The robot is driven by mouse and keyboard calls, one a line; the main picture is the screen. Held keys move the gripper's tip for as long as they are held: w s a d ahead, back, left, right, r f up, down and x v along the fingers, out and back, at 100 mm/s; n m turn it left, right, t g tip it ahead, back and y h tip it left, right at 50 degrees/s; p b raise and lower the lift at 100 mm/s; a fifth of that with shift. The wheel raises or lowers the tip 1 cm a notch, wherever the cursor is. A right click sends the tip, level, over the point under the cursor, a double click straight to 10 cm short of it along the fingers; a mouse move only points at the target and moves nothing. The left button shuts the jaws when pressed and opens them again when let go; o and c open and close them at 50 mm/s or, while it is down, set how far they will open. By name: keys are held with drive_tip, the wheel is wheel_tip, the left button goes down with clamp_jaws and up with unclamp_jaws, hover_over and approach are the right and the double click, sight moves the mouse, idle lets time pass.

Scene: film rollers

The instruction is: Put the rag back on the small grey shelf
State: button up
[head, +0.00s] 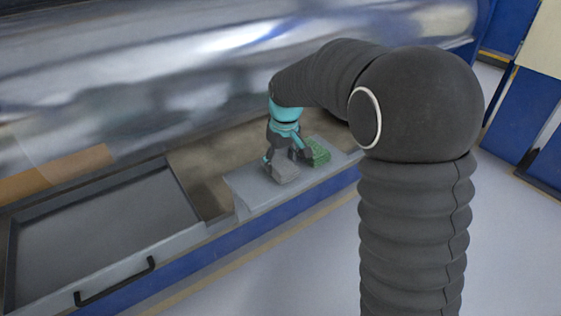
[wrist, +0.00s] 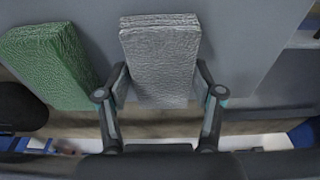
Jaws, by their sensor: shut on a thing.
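A grey, folded, rough-textured rag (head: 285,174) is between the fingers of my gripper (head: 281,158), over the small grey shelf (head: 248,192). In the wrist view, the fingers of my gripper (wrist: 162,82) press on both long sides of the grey rag (wrist: 160,50). I cannot tell whether its underside touches the shelf. A green folded cloth (head: 319,153) of similar shape lies on the shelf to its right, apart from it. The green cloth (wrist: 45,65) is left of the grey rag in the wrist view.
A large shiny metal roller (head: 200,50) runs behind the shelf. A shallow grey tray (head: 100,240) with a black handle (head: 115,282) is left of the shelf. Bare shelf shows left of the grey rag. Open pale floor (head: 290,265) lies in front.

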sight(283, 163)
drive_tip(key=o, duration=1.1)
drive_tip(key=shift+r, duration=0.1)
wheel_tip(283, 163, up, 11)
drive_tip(key=s+p, duration=0.1)
drive_tip(key=p, duration=0.1)
drive_tip(key=s+d+r+m, duration=0.1)
drive_tip(key=s+d+r, duration=0.3)
drive_tip(key=s+d, duration=0.15)
drive_tip(key=s+d+f+m+t, duration=0.2)
drive_tip(key=s+d+m, duration=0.1)
drive_tip(key=s, duration=0.8)
drive_tip(key=s+d+f+m+t, duration=0.2)
drive_tip(key=s+d, duration=0.4)
drive_tip(key=s, duration=0.6)
drive_tip(key=shift+f+m+h, duration=0.35)
drive_tip(key=shift+m+h, duration=0.05)
drive_tip(key=shift+d, duration=0.1)
